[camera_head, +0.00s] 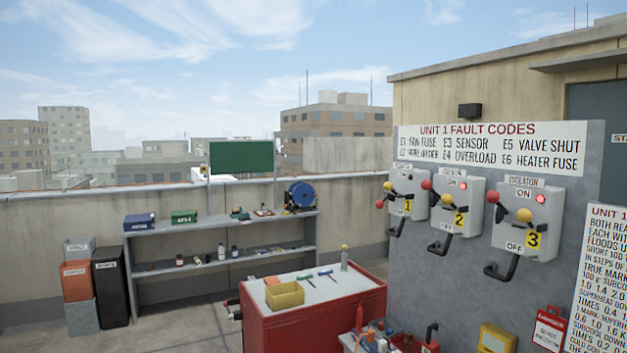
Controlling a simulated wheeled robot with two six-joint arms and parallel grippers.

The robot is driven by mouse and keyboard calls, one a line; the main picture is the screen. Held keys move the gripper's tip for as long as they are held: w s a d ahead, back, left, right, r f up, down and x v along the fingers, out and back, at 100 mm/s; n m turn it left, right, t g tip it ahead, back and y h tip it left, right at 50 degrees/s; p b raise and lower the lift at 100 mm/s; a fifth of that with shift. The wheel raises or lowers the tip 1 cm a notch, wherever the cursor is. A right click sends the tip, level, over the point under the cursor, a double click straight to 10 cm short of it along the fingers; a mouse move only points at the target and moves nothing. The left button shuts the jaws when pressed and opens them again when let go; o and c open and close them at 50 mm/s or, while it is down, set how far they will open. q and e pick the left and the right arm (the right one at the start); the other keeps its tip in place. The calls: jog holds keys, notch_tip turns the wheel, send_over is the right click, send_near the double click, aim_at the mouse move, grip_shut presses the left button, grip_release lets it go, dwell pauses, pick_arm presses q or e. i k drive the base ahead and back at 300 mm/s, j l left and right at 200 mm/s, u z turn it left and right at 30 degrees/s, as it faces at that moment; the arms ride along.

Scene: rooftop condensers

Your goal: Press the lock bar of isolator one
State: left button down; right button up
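Isolator one (404,203) is a grey box with a yellow label "1", the leftmost of three on the grey panel wall. It has a dark handle with a red ball (380,204) at its left and a yellow ball (388,186) at its upper left. A black bent bar (397,229) hangs at its lower edge; I cannot tell for certain that this is the lock bar. Isolator two (456,208) and isolator three (527,222) stand to its right, each with a lit red lamp. Neither of my grippers is in view.
A red cabinet (315,325) with a yellow bin (285,295) and tools on top stands in front, below and left of the isolators. A cluttered cart (353,344) is at the bottom. Shelves (219,250) line the left parapet. Free floor (185,325) lies at left.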

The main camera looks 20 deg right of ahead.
aim_at(388, 186)
jog(key=i+z, duration=0.15)
jog(key=i, duration=0.35)
jog(key=i+j+z, duration=0.1)
jog(key=i, duration=0.35)
jog(key=i+j+z, duration=0.15)
jog(key=i, duration=0.35)
jog(key=i+l+z, duration=0.15)
jog(key=z, duration=0.3)
jog(key=i+z, duration=0.3)
jog(key=z, duration=0.15)
jog(key=i+z, duration=0.2)
jog(key=z, duration=0.25)
jog(key=i+z, duration=0.25)
jog(key=z, duration=0.15)
